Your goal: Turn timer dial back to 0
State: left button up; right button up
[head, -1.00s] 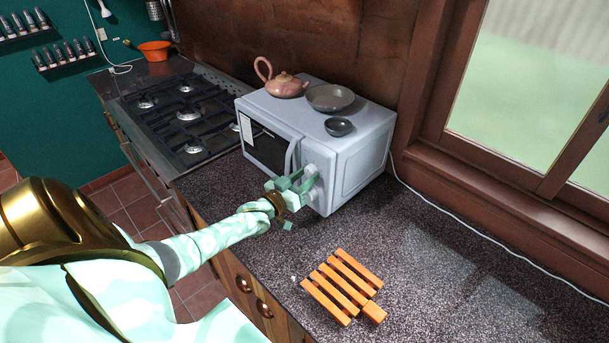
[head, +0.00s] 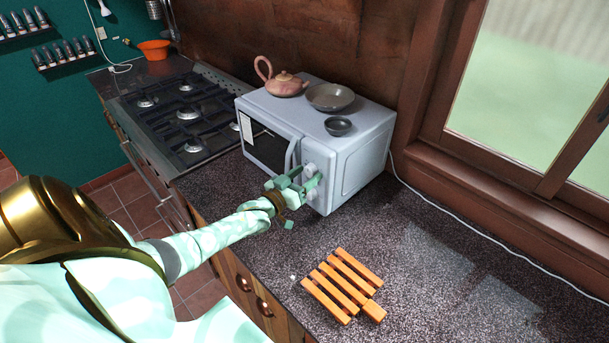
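The white microwave (head: 362,158) stands on the dark speckled counter, with its control panel at the right of its front. A pale round upper dial (head: 309,169) shows on the panel. A lower dial is mostly hidden behind my gripper. My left gripper (head: 308,179) is at the panel, its two green fingers apart on either side of the dial area. I cannot tell whether they touch a dial. The dial markings are too small to read. My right gripper is not in view.
A pink teapot (head: 285,84), a grey plate (head: 330,97) and a small dark bowl (head: 338,126) sit on the microwave. An orange slatted trivet (head: 343,287) lies on the counter in front. A gas stove (head: 188,114) is at the left. The counter at right is clear.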

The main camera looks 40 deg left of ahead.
pick_arm(q)
jog(key=shift+s, duration=0.1)
jog(key=s+f, duration=0.1)
jog(key=s, duration=1.5)
jog(key=shift+a+p, duration=0.2)
jog(key=shift+p, duration=0.2)
jog(key=shift+s, duration=0.1)
